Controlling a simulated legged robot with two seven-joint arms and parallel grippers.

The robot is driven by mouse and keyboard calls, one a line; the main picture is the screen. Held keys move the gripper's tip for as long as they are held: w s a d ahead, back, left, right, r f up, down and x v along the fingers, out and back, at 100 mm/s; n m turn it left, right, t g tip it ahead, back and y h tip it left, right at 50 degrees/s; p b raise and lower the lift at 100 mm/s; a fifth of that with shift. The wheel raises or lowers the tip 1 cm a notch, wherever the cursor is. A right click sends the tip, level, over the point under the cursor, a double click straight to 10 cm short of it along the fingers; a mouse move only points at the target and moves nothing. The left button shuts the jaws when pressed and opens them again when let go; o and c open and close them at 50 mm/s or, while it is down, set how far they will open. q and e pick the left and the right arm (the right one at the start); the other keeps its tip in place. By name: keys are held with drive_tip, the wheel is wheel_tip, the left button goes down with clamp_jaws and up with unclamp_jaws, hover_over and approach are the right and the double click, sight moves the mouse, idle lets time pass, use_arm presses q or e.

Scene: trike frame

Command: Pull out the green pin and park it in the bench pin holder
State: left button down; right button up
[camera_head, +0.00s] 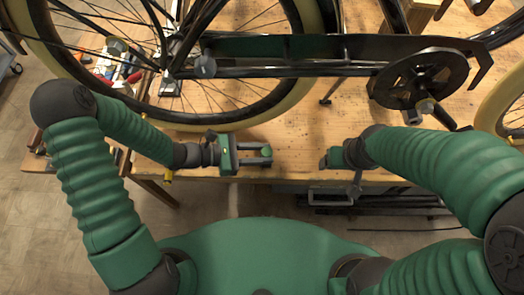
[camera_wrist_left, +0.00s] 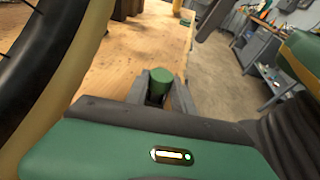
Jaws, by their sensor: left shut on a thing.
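The green pin (camera_head: 266,152) is between the fingers of my left gripper (camera_head: 262,156), above the front edge of the bench. In the left wrist view the round green top of the pin (camera_wrist_left: 161,78) shows between the grey fingers of my left gripper (camera_wrist_left: 163,92), which is shut on it. The pin's lower part is hidden there. My right gripper (camera_head: 328,160) is at the bench's front edge, to the right of the left one and apart from it. Its finger opening is not clear. I cannot make out the pin holder for certain.
The wooden bench (camera_head: 300,132) has bare room between the wheel and its front edge. A large wheel with a tan tire (camera_head: 300,85) and a black chainwheel (camera_head: 418,80) stand over it. Tools (camera_head: 120,65) lie at the left. Dark bars (camera_head: 385,200) are below the bench edge.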

use_arm(q)
drive_tip(key=c, duration=1)
unclamp_jaws()
drive_tip(key=p+v, duration=0.1)
drive_tip(key=v, duration=1.6)
